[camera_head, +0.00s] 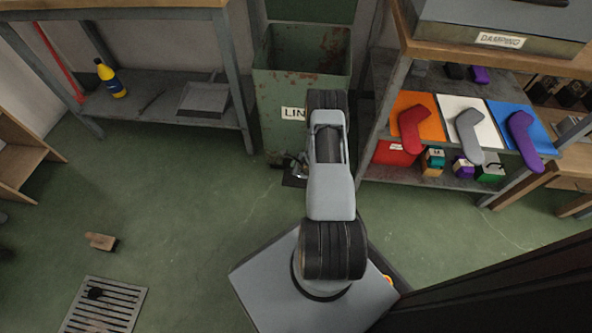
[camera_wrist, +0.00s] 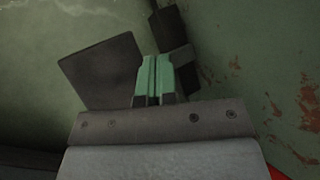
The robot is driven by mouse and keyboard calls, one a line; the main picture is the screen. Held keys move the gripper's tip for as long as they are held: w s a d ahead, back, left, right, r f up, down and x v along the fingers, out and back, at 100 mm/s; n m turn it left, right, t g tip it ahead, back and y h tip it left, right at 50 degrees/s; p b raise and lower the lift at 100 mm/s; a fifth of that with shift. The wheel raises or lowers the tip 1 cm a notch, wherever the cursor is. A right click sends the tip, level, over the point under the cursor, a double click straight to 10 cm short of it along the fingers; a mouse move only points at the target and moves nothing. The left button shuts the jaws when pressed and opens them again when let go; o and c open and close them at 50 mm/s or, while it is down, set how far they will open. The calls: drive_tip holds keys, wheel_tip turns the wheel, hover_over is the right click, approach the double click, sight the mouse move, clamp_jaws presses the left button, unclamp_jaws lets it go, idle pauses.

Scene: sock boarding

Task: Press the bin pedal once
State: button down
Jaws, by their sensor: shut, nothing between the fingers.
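The green bin (camera_head: 272,100) with a partly covered "LIN" label stands between the left bench and the right shelf. Its mouth is open, and a dark green panel (camera_head: 310,12) that looks like a raised lid stands behind it. The dark pedal plate (camera_head: 292,181) shows at the bin's foot, partly hidden by my arm. My gripper, mostly hidden in the head view, is down at the pedal. In the wrist view its green fingers (camera_wrist: 156,68) are shut and empty, over the right edge of the pedal plate (camera_wrist: 98,72). I cannot tell whether they touch it.
A bench (camera_head: 150,8) with a bottle (camera_head: 110,78) and dustpan (camera_head: 203,97) on its lower shelf stands at left. The right shelf holds coloured mats with sock-shaped forms (camera_head: 468,132) and small boxes.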

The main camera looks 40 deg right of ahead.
drive_tip(key=shift+w+d+r+p, duration=0.1)
drive_tip(key=shift+w+r+p, duration=0.05)
drive_tip(key=shift+r+p, duration=1.85)
drive_tip(key=shift+r+b, duration=0.25)
drive_tip(key=shift+b, duration=0.1)
